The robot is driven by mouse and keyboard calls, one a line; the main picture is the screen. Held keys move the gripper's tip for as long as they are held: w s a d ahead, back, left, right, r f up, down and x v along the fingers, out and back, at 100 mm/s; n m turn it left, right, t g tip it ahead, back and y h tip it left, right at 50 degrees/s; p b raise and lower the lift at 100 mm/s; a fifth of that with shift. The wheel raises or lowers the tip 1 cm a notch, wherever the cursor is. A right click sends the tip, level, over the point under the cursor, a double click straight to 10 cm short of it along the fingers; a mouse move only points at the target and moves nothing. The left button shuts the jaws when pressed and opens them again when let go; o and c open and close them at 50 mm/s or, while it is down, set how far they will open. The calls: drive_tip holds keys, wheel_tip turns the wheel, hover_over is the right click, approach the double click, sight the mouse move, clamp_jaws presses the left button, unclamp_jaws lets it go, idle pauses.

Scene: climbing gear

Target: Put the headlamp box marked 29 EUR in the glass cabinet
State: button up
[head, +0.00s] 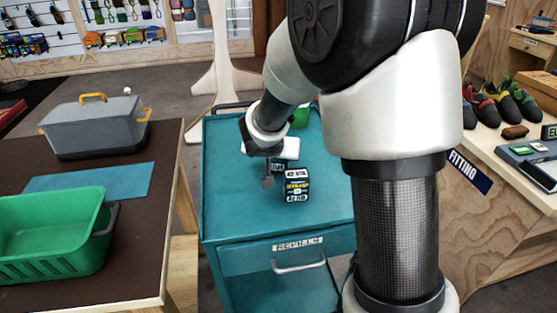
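A small dark box (297,186) with white and yellow-green print stands on the teal cart top. Its print is too small to read surely, so I cannot tell whether it is the one marked 29 EUR. A second dark box (279,166) shows partly behind it, close to my gripper. My gripper (272,178) points down over the cart, just left of the front box. One finger shows; I cannot tell how far apart the fingers are or whether they hold anything. No glass cabinet can be made out in this view.
The teal cart (232,215) also bears a white item (291,147) and a green item (300,118). At left, a table (150,215) holds a grey toolbox (95,125), a blue mat (95,181) and a green basket (50,235). A fitting counter (480,215) with shoes stands right.

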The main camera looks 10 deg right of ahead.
drive_tip(key=shift+f, duration=0.25)
drive_tip(key=o, duration=1.2)
drive_tip(key=shift+o, duration=0.2)
drive_tip(key=shift+r, duration=0.15)
